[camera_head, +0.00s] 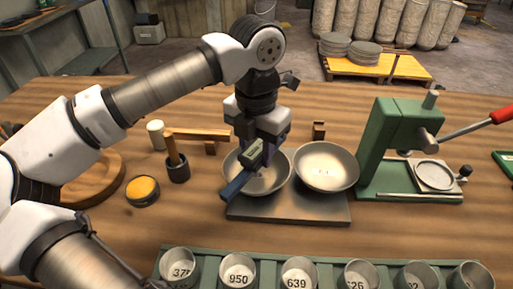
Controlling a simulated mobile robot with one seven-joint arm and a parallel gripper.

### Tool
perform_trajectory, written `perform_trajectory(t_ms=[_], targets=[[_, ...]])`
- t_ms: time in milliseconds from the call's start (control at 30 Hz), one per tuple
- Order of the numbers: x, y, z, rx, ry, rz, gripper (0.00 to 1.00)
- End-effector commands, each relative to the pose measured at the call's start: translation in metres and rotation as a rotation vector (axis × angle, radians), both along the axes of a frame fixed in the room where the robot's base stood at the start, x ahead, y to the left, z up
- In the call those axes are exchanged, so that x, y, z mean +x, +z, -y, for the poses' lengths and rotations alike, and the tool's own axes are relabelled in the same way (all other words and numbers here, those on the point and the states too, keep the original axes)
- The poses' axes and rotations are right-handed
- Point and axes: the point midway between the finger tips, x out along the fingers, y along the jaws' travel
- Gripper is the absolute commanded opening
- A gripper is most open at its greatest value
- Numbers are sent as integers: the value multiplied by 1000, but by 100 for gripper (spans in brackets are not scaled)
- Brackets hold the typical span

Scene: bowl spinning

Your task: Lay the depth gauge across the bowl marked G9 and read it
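Two shallow metal bowls sit side by side on a flat grey plate (290,208). The left bowl (280,178) is partly covered by my gripper, and no mark shows on it. The right bowl (335,165) has a small mark inside, too small to read, so I cannot tell which is G9. My gripper (261,150) points down over the left bowl. It appears shut on a dark blue bar with a grey-green block, which looks like the depth gauge (238,187). The bar slants over the bowl's front-left rim; whether it touches is unclear. No reading is legible.
A green press (385,145) with a red-tipped lever stands right. A green rack (220,257) of numbered metal cups runs along the front. Left are a yellow-topped tin (143,189), a dark pot (177,170) with a wooden handle, and a wooden bar (205,134).

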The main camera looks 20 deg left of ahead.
Motion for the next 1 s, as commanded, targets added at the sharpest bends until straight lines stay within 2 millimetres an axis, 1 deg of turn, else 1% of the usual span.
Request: perform_trajectory(t_ms=[33, 200, 467, 567, 667, 767, 1000], targets=[[0, 0, 0, 0, 0, 1, 37], [0, 0, 0, 0, 0, 0, 59], [0, 0, 0, 0, 0, 0, 60], [0, 4, 0, 1, 1, 0, 60], [1, 16, 0, 1, 1, 3, 60], [1, 36, 0, 2, 1, 4, 60], [1, 93, 0, 2, 2, 3, 60]])
